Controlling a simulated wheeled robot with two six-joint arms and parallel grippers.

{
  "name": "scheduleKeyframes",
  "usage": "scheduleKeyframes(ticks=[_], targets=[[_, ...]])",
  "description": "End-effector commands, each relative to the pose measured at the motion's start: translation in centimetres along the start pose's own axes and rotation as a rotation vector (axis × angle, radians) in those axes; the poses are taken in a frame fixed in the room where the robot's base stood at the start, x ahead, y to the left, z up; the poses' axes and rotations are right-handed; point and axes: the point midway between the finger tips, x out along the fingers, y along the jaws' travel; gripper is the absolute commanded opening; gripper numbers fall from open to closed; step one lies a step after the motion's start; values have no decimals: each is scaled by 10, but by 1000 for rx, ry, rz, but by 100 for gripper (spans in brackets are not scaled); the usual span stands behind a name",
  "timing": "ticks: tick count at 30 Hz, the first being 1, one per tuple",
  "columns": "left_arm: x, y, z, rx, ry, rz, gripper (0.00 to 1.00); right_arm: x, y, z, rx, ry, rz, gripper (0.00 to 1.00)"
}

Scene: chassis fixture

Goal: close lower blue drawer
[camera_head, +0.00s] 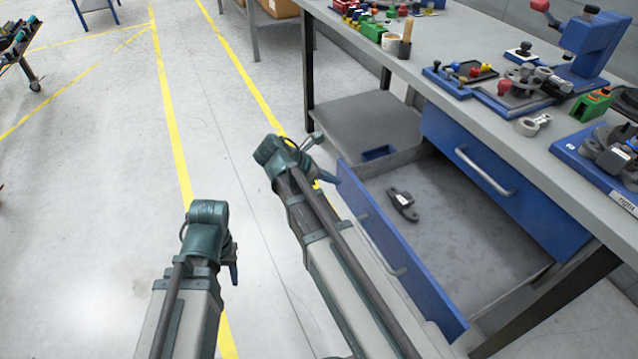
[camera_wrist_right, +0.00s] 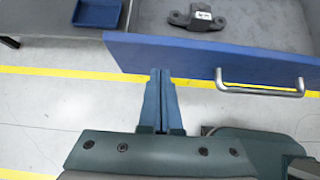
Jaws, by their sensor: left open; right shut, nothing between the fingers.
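The lower blue drawer (camera_head: 352,192) is pulled out under the workbench, with its front panel and silver handle (camera_head: 382,246) facing my arms. A dark part with a white label (camera_head: 402,203) lies inside it. My right gripper (camera_head: 326,176) is shut and empty at the drawer front's far end. In the right wrist view, its fingertips (camera_wrist_right: 160,74) point at the drawer's blue front panel (camera_wrist_right: 195,57), left of the handle (camera_wrist_right: 262,88). I cannot tell whether they touch it. My left gripper (camera_head: 233,274) is open over the floor, left of and apart from the drawer.
The upper blue drawer (camera_head: 490,165) is shut. A small blue tray (camera_head: 378,153) sits on the grey shelf (camera_head: 362,122) beyond the lower drawer. The workbench top (camera_head: 440,62) carries several fixtures and parts. The floor (camera_head: 90,200) to the left is open.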

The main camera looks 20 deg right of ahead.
Motion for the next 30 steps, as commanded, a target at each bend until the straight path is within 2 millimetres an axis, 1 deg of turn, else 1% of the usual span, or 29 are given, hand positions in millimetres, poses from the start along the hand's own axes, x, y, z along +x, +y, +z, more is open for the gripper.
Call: scheduleKeyframes(ticks=[1, 6, 23, 26, 30], targets=[[-2, 0, 0, 0, 0, 0, 47, 4, -1, 8, 3, 0, -3, 0], [-3, 0, 0, 0, 0, 0, 47, 14, 0, 18, 1, 0, -1, 0], [-3, 0, 0, 0, 0, 0, 47, 19, 0, 23, 1, 0, -1, 0], [-3, 0, 0, 0, 0, 0, 47, 25, 0, 28, 2, 0, -2, 0], [-3, 0, 0, 0, 0, 0, 47, 40, -1, 44, 4, 0, -4, 0]])
